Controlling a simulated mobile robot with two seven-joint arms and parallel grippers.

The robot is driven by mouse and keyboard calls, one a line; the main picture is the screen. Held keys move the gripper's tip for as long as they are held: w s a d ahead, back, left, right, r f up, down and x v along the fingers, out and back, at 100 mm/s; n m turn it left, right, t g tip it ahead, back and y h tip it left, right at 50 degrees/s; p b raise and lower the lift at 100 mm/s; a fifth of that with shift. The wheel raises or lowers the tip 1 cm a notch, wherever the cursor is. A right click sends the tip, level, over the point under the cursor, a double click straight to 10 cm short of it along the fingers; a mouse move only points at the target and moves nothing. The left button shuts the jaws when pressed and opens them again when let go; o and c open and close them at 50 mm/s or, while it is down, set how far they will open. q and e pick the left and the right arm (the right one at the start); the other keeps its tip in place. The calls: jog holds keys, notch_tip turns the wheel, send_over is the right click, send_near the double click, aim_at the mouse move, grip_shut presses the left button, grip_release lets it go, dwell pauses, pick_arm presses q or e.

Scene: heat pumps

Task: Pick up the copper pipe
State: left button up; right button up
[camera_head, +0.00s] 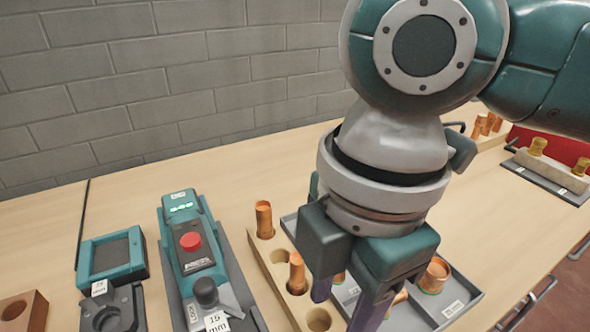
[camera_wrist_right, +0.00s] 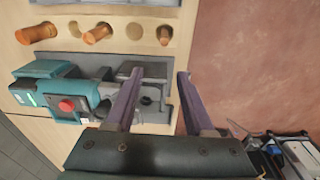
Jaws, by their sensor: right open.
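Copper pipes stand in a light wooden rack with round holes. In the head view one upright pipe (camera_head: 264,219) is at the rack's far end and a second, slightly tilted pipe (camera_head: 297,272) is nearer. The rack (camera_head: 319,319) also shows empty holes. The wrist view shows the pipes from above: one at left (camera_wrist_right: 37,33), one in the middle (camera_wrist_right: 97,34) and one at right (camera_wrist_right: 164,34). My right gripper (camera_head: 343,303) points down, open and empty, just right of the rack; its fingers (camera_wrist_right: 159,74) are apart in the wrist view. My left gripper is not in view.
A teal device with a red button (camera_head: 190,241) stands left of the rack. A grey tray (camera_head: 465,291) with copper fittings (camera_head: 435,275) lies right, partly hidden by my gripper. A small teal-framed unit (camera_head: 110,258) is farther left. A brick wall closes the back.

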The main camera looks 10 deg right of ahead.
jog(key=shift+h, duration=0.4)
jog(key=f, duration=0.1)
jog(key=d+f, duration=0.1)
jog(key=w+d+f, duration=0.1)
jog(key=f, duration=0.1)
jog(key=shift+f, duration=0.1)
jog(key=f, duration=0.5)
jog(key=shift+s+d+f, duration=0.15)
jog(key=shift+s+d, duration=0.05)
jog(key=shift+s, duration=0.05)
grip_shut()
